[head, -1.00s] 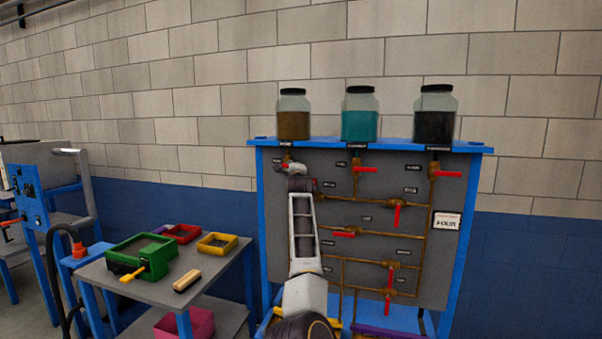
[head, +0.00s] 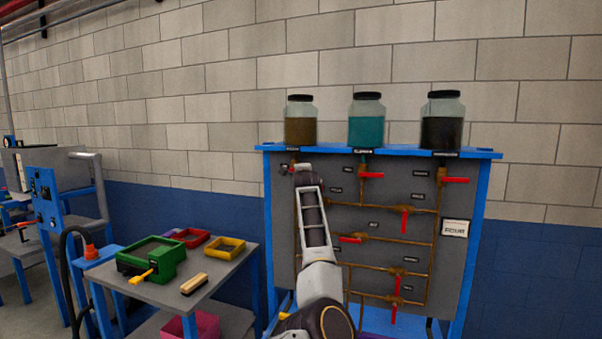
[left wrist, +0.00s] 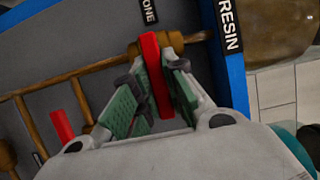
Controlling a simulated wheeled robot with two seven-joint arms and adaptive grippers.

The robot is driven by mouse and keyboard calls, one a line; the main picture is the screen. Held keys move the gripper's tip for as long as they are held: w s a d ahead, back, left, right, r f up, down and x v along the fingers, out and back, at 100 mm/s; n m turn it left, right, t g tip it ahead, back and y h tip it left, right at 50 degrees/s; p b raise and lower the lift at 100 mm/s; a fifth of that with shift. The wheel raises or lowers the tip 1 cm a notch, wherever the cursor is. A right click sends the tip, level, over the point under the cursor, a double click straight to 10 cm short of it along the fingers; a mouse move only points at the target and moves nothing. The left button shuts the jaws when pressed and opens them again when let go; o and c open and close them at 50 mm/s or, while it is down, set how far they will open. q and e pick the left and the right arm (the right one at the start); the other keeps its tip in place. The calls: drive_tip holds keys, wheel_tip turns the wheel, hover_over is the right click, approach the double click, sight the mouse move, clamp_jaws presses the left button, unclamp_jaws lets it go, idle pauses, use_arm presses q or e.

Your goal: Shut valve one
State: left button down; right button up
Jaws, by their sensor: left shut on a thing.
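Valve one is at the upper left of the panel (head: 390,226), on the pipe below the resin jar (head: 300,122). Its red handle (left wrist: 152,72) lies between my left gripper's fingers in the left wrist view, beside the "ONE" label. The handle runs crosswise to the brown pipe (left wrist: 80,76). My left gripper (left wrist: 155,98) is shut on this handle, with green pads on both sides. In the head view my left gripper (head: 294,169) is small at the valve, and my wrist and the gripper mostly hide the handle. My right gripper is not in view.
Other red valve handles (head: 372,175) sit on the pipes right of my arm. A teal jar (head: 366,122) and a dark jar (head: 441,122) stand on the blue shelf top. A side table (head: 215,285) at left holds coloured bins and a brush (head: 194,284).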

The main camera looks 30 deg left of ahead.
use_arm(q)
drive_tip(key=c, duration=1.4)
unclamp_jaws()
drive_tip(key=shift+c, duration=0.2)
drive_tip(key=shift+s+d, duration=0.1)
drive_tip(key=shift+s, duration=0.1)
drive_tip(key=v, duration=0.7)
drive_tip(key=shift+s, duration=0.1)
